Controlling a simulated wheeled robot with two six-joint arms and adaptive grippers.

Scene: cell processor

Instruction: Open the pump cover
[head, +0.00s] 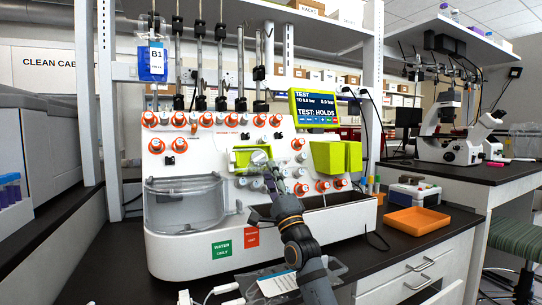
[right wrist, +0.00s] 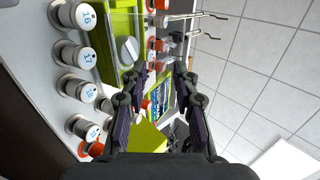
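The white cell processor (head: 190,240) stands on the dark bench. On its front, left of centre, is a lime-green pump housing (head: 241,158) with a pale grey knob; the right wrist view shows the green housing (right wrist: 120,28) and the knob (right wrist: 128,50) at upper left. A boxy lime-green cover (head: 328,158) sticks out further right; it appears low in the right wrist view (right wrist: 148,138). My right gripper (head: 270,178) is in front of the machine, just below the left housing. In the right wrist view its fingers (right wrist: 160,80) are apart with nothing between them. My left gripper is out of view.
Orange-ringed knobs (head: 322,186) and several white numbered ports (right wrist: 76,54) surround the green parts. A clear tank (head: 180,208) is at the machine's left, a screen (head: 316,108) above right. An orange tray (head: 417,220) lies on the bench to the right.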

